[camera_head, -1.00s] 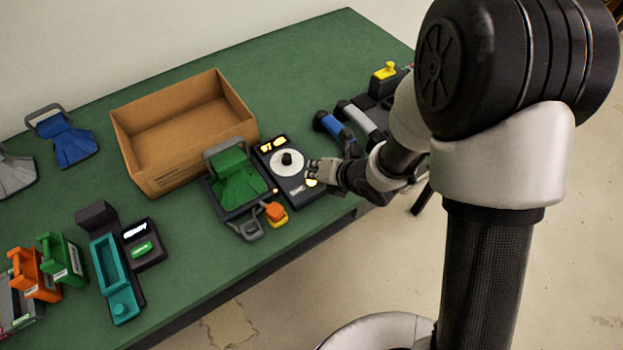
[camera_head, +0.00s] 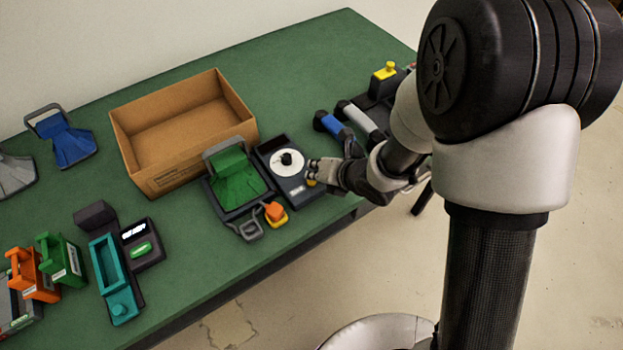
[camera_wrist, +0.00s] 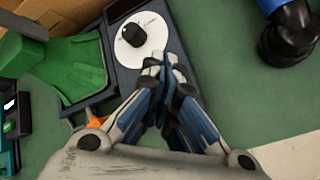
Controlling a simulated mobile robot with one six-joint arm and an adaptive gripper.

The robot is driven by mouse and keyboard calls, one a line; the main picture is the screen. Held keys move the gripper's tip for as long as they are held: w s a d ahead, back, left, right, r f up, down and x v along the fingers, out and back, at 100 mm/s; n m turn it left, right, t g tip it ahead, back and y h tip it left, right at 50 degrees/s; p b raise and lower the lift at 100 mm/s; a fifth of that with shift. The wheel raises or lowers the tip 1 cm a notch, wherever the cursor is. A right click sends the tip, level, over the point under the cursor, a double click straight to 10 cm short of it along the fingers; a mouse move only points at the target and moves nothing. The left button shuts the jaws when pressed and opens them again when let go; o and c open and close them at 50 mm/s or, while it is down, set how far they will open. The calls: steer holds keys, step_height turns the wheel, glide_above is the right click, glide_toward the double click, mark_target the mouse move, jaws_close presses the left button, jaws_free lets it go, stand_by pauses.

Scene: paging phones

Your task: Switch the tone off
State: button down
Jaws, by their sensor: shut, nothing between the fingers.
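The tone unit is a dark box (camera_head: 270,147) with a white round dial (camera_head: 287,162) and a black knob (camera_head: 287,158). Its small display at the top is dark. A small yellow button (camera_head: 310,182) shows at its lower right, beside my fingertips. My gripper (camera_head: 312,168) is shut and empty over the lower right of the unit. In the wrist view, the dial (camera_wrist: 127,46) and knob (camera_wrist: 132,35) lie just beyond my closed fingertips (camera_wrist: 163,68), which hide the unit's lower part. I cannot tell whether the fingertips touch it.
A green cradle device (camera_head: 237,175) stands directly left of the unit, with an orange-topped yellow piece (camera_head: 275,213) in front. An open cardboard box (camera_head: 160,183) is behind it. Blue (camera_head: 328,123) and white (camera_head: 360,118) handles lie to the right. The table's front edge is close.

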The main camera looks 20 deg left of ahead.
step_height(320, 180, up, 6)
steer(key=p, duration=0.4)
stand_by(0.3)
stand_by(0.3)
steer(key=w+d+r+m+t+h, duration=0.3)
steer(key=d+r+m+h, duration=0.1)
steer(key=d+r+m, duration=0.7)
steer(key=s+d+r+m+h, duration=0.2)
steer(key=s+d+r+m, duration=0.1)
steer(key=d+m, duration=0.3)
steer(key=s+d+r+m+h, duration=0.2)
steer(key=s+d+r+m, duration=0.1)
steer(key=d+m, duration=0.25)
steer(key=s+d+r+m+g, duration=0.1)
steer(key=s+d+r+m, duration=0.1)
steer(key=s+m, duration=0.5)
steer(key=s+d+r+m+g, duration=0.1)
steer(key=s+d+m+g, duration=0.1)
steer(key=s+m, duration=0.6)
steer(key=s, duration=0.2)
steer(key=shift+s+r+g, duration=0.3)
steer(key=shift+s+r, duration=0.05)
steer(key=shift+s, duration=0.05)
